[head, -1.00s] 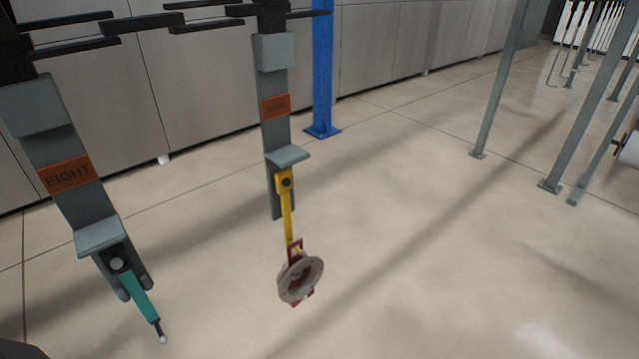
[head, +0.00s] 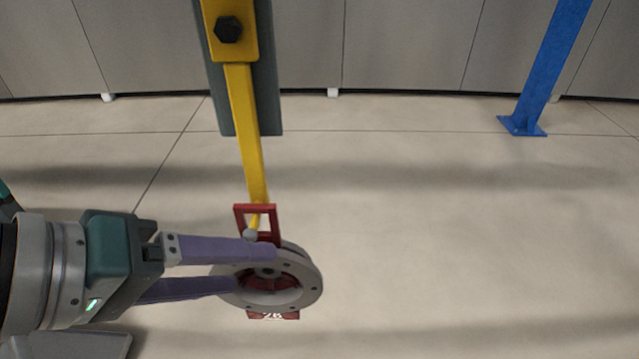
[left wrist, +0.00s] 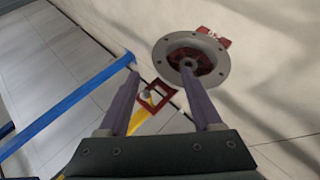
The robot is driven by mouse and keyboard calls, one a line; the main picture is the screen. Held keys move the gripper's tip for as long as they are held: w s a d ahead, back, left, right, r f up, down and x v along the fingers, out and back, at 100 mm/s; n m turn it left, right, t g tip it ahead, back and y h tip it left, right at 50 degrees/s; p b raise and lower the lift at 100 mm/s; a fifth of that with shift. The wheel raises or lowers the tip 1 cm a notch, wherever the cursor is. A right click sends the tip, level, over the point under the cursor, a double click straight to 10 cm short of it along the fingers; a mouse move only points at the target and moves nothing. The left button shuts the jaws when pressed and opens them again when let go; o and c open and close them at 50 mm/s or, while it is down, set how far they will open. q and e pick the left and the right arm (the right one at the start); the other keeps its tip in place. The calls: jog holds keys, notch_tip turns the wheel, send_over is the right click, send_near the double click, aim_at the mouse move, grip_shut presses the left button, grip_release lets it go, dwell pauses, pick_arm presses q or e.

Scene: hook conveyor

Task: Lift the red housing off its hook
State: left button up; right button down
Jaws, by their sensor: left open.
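The red housing (head: 288,283) has a round grey flange and a red square loop at its top. It hangs by this loop from the tip of the yellow hook (head: 245,140). My left gripper (head: 254,267) comes in from the left, open, its two purple fingers overlapping the near side of the flange in the head view. In the left wrist view the housing (left wrist: 206,47) lies beyond the fingertips of the left gripper (left wrist: 160,78), nearer the right finger. The loop and hook tip show between the fingers. I cannot tell whether the fingers touch it. My right gripper is not in view.
The yellow hook is bolted to a grey hanger plate (head: 268,105). A blue post (head: 548,70) stands at the back right, before grey cabinets (head: 410,45). The floor right of the housing is clear.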

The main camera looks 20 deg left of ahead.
aim_at(286, 265)
pick_arm(q)
jog(key=x, duration=0.8)
jog(key=shift+w+f, duration=0.15)
jog(key=shift+f, duration=0.1)
jog(key=shift+c, duration=0.3)
grip_shut()
jog(key=shift+w+r, duration=0.1)
jog(key=shift+r, duration=0.1)
